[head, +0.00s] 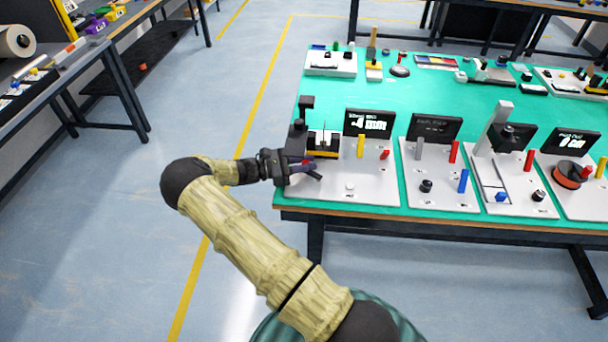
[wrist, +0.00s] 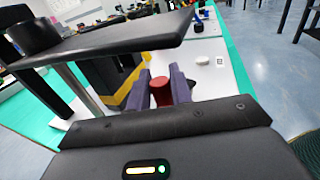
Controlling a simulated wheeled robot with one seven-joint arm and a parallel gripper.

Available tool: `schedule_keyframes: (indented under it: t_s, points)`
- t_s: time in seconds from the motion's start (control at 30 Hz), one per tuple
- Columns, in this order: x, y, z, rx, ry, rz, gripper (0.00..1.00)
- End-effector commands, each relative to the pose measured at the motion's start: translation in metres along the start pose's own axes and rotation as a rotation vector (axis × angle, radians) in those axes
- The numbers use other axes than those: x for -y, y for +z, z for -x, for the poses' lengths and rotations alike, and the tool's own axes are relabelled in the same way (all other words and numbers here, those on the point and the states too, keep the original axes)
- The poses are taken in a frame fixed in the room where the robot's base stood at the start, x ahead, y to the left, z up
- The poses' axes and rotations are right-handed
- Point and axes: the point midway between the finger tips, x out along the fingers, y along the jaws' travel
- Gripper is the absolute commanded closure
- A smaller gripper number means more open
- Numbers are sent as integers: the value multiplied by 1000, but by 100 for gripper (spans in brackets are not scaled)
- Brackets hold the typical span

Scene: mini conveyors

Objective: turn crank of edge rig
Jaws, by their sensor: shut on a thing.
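The edge rig is the leftmost white-based rig (head: 375,189) on the green table, with a black and yellow mini conveyor (head: 323,142) and a dark display behind it. My gripper (head: 306,168) reaches in from the left at the rig's left end. In the wrist view, the two purple fingers of my gripper (wrist: 168,92) are shut on the red crank handle (wrist: 160,91), one finger on each side. The yellow and black conveyor body (wrist: 125,85) is just beyond. The crank's arm is hidden behind the fingers and handle.
A black plate (wrist: 110,38) on a metal post overhangs close to my gripper in the wrist view. A yellow post (head: 360,146), a red lever (head: 385,154) and a white button (head: 350,187) stand on the same base. More rigs line the table to the right.

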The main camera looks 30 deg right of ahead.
Motion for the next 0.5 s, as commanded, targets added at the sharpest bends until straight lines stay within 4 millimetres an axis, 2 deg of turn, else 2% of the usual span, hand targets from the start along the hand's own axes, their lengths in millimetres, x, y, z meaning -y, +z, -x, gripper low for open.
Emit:
schedule_keyframes:
  t_s: [0.03, 0.3, 0.5]
  points:
    - [-4, -7, -3, -3, -46, -6, 100]
    - [-9, -5, -11, -2, -269, -4, 100]
    - [-11, -3, -14, 0, -375, -3, 100]
